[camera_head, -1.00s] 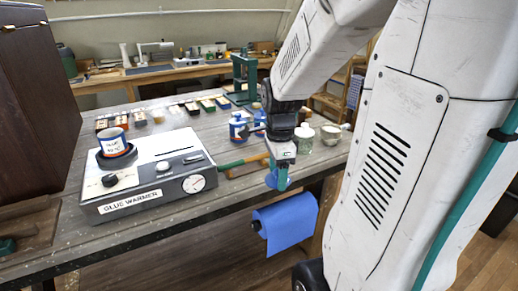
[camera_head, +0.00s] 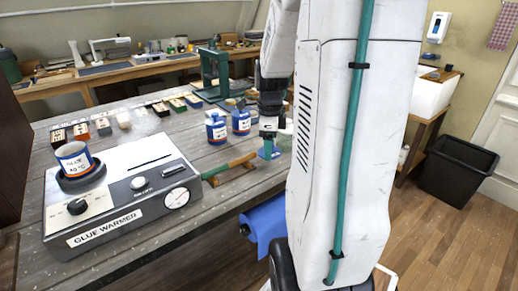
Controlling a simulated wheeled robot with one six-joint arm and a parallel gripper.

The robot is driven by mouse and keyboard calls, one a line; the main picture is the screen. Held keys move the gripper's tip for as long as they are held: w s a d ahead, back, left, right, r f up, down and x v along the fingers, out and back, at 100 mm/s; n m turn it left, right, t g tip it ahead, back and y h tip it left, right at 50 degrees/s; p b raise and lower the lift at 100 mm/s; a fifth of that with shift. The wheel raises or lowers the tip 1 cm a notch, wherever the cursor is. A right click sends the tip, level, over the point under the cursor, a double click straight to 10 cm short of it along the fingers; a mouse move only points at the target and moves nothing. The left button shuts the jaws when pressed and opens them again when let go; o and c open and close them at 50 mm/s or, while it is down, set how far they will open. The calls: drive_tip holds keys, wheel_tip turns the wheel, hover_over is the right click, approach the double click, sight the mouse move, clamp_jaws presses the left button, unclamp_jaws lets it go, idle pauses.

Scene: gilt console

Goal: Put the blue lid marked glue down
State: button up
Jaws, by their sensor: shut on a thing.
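My gripper (camera_head: 268,142) points down over the bench, right of the glue warmer, and is shut on a blue lid (camera_head: 268,154). The lid looks tilted on edge; any marking on it is too small to read. It appears just above or at the bench surface; I cannot tell if it touches. A glue pot (camera_head: 75,158), white-labelled with a blue rim and no lid visible, sits in the round well of the glue warmer (camera_head: 120,190). My arm covers the area right of the gripper.
Two blue jars (camera_head: 216,129) (camera_head: 241,121) stand behind and left of my gripper. A wooden-handled tool (camera_head: 230,166) lies beside the warmer. A green press (camera_head: 215,72) and small boxes (camera_head: 160,108) line the bench's back. A blue roll (camera_head: 265,225) hangs at the front edge.

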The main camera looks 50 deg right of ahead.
drive_tip(key=shift+w+d+f, duration=0.1)
drive_tip(key=shift+w+d, duration=0.4)
drive_tip(key=shift+d, duration=0.4)
drive_tip(key=shift+d+f, duration=0.1)
drive_tip(key=shift+f, duration=1.65)
drive_tip(key=shift+f, duration=0.1)
drive_tip(key=o, duration=0.9)
drive_tip(key=shift+o, duration=0.2)
